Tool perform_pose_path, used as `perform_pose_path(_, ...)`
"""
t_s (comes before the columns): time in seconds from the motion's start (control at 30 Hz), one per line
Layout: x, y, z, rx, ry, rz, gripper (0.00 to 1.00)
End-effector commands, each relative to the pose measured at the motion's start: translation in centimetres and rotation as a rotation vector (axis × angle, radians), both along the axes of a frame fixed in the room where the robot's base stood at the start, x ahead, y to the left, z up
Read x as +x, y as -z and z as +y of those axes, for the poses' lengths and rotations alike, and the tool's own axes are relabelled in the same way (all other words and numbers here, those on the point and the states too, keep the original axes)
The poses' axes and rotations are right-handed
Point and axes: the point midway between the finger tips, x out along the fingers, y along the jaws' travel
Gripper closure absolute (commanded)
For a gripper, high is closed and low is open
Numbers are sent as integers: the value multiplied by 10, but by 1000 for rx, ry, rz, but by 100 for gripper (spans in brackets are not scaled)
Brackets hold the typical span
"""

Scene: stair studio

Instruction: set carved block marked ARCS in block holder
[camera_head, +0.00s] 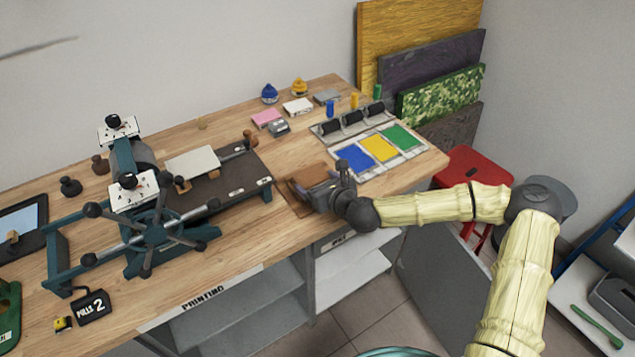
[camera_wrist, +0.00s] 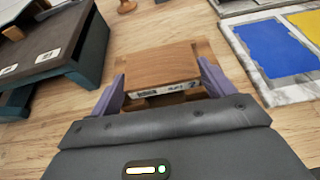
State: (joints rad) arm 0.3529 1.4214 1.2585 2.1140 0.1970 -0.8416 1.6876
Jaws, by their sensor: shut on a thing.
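My gripper (camera_head: 325,192) is over the front of the wooden bench. In the wrist view its purple-grey fingers (camera_wrist: 160,88) are shut on a brown wooden block (camera_wrist: 155,66), one finger at each side. The block has a pale label strip on its near edge; its lettering is too small to read surely. The block also shows in the head view (camera_head: 309,177), partly behind my gripper. A wooden holder (camera_wrist: 208,52) shows around and under the block, mostly hidden by it. I cannot tell whether the block touches the holder or hangs just above it.
A printing press (camera_head: 150,215) with a spoked wheel stands left of my gripper. An ink tray with blue (camera_head: 354,158), yellow and green pads lies to the right, with rollers (camera_head: 353,117) behind. A red stool (camera_head: 470,165) stands beyond the bench's right end.

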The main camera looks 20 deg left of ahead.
Motion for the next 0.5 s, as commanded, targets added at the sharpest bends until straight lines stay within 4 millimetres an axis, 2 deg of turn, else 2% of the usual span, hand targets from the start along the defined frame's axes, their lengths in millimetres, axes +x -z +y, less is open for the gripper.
perform_pose_path(0.5, 0, 7, 0, 0, 0, 0, 43)
